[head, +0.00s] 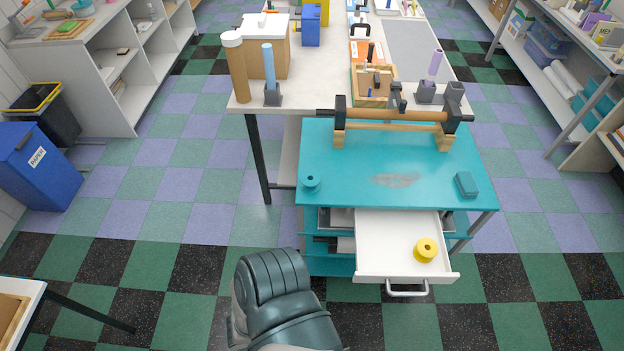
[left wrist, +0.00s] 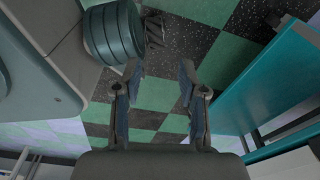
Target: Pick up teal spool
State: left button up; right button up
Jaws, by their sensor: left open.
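The teal spool (head: 311,182) is small and stands on the front left corner of the teal table (head: 350,160) in the head view. My left gripper (left wrist: 158,80) is open and empty in the left wrist view, with the checkered floor behind its fingers. A teal board edge, seemingly the table (left wrist: 262,85), is to the right of the fingers there. The spool cannot be made out in the left wrist view. The left gripper's fingers are not seen in the head view, and my right gripper is in neither view.
An open white drawer (head: 385,245) with a yellow spool (head: 426,250) juts out from under the tabletop. The tabletop around the teal spool is clear.

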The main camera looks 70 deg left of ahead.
aim_at(310, 182)
jog(key=u, duration=2.25)
